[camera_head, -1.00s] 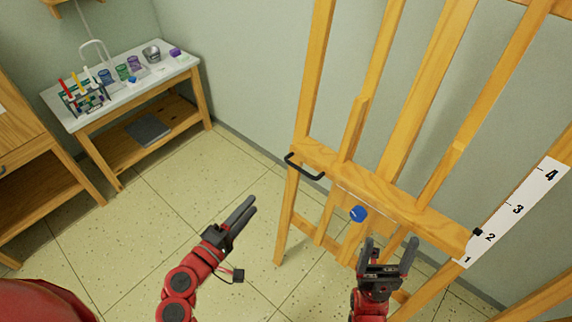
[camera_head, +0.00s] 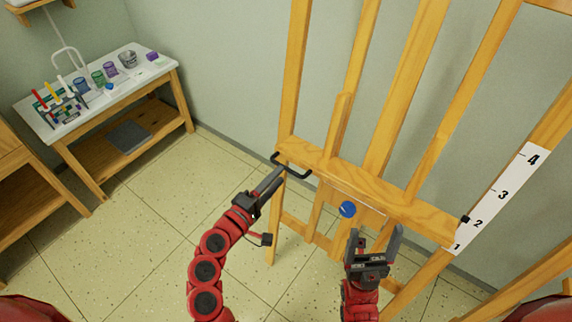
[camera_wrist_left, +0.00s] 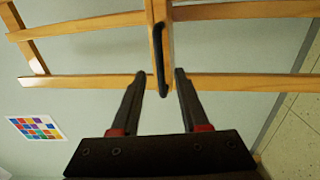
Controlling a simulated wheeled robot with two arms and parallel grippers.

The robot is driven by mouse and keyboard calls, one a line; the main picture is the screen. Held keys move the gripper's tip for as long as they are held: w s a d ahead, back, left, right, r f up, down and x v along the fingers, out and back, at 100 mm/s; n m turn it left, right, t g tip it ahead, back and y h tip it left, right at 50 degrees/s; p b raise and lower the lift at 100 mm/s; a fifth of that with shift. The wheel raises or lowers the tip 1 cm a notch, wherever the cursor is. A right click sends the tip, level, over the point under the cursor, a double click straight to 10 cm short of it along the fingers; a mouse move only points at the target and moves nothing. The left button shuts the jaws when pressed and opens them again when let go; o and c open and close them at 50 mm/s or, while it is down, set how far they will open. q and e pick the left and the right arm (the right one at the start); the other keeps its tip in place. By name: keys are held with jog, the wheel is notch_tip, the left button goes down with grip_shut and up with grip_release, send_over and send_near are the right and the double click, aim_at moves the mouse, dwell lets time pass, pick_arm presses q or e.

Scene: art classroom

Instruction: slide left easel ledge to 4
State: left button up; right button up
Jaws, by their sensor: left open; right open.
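The easel's wooden ledge (camera_head: 400,205) runs across the easel. Its small black pointer (camera_head: 464,219) is by the 2 on the white number scale (camera_head: 500,200), which reads 1 to 4 upward. A black handle (camera_head: 296,172) is at the ledge's left end, and a blue knob (camera_head: 347,209) is on the panel below it. My left gripper (camera_head: 274,178) is open close to the handle. In the left wrist view the handle (camera_wrist_left: 159,55) lies between the spread fingertips, with gaps on both sides. My right gripper (camera_head: 375,240) is open and empty, below and right of the knob.
A white-topped side table (camera_head: 100,95) with test tubes and cups stands at the left, and a wooden cabinet (camera_head: 20,190) is at the left edge. The tiled floor (camera_head: 150,220) between is clear. A colour chart (camera_wrist_left: 36,128) shows on the wall.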

aim_at(286, 167)
pick_arm(q)
jog(key=shift+x, duration=2.4)
jog(key=shift+c, duration=0.3)
grip_shut()
